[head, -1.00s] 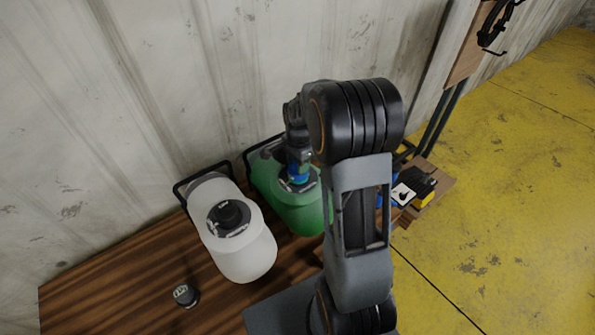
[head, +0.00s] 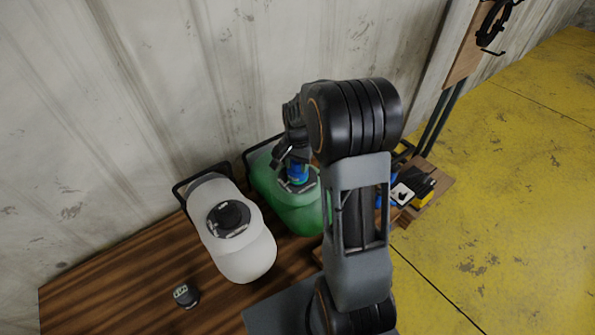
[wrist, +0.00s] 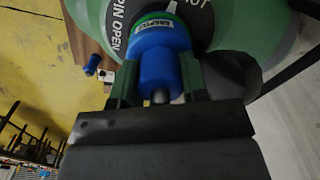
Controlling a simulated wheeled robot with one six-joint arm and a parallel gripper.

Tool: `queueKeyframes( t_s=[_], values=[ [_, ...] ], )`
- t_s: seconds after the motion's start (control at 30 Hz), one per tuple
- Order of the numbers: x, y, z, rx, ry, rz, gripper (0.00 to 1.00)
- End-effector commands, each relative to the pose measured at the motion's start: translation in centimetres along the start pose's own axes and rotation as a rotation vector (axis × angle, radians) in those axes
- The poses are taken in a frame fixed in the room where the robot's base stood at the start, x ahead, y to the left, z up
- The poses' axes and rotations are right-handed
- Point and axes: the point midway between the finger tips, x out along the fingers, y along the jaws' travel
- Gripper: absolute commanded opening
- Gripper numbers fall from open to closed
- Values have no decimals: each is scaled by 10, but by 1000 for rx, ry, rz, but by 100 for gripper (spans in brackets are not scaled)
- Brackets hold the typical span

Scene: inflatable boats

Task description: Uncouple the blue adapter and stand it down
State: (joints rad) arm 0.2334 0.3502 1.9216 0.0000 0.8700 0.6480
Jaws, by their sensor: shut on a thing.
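The blue adapter (wrist: 160,55) is in the wrist view, on the neck of the green container, with a small label on its side. My gripper (wrist: 158,82) is shut on it, one finger on each side. In the head view the blue adapter (head: 296,172) shows at the top of the green container (head: 303,215), partly hidden by my gripper (head: 291,152) and arm. A dark collar with white lettering, including "PIN OPEN", rings the neck in the wrist view. Whether the adapter is still coupled to the container cannot be told.
A white container (head: 243,255) with a black cap stands left of the green one. A small dark cap (head: 186,296) lies on the wooden bench (head: 110,290), with bare bench around it. Blue and yellow items (head: 424,198) lie at right. A wall stands behind.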

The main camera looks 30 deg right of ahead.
Motion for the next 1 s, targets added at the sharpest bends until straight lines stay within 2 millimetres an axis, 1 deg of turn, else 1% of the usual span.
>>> queueKeyframes(
  t_s=[0.1, 0.2, 0.57, 0.8, 0.9, 1.0],
  values=[
    [0, 0, 0, -124, 0, 0, 14],
    [0, 0, 0, -192, 0, 0, 14],
    [0, 0, 0, -233, 0, 0, 14],
    [0, 0, 0, -480, 0, 0, 14],
    [0, 0, 0, -547, 0, 0, 14],
    [0, 0, 0, -571, 0, 0, 14]
  ],
)
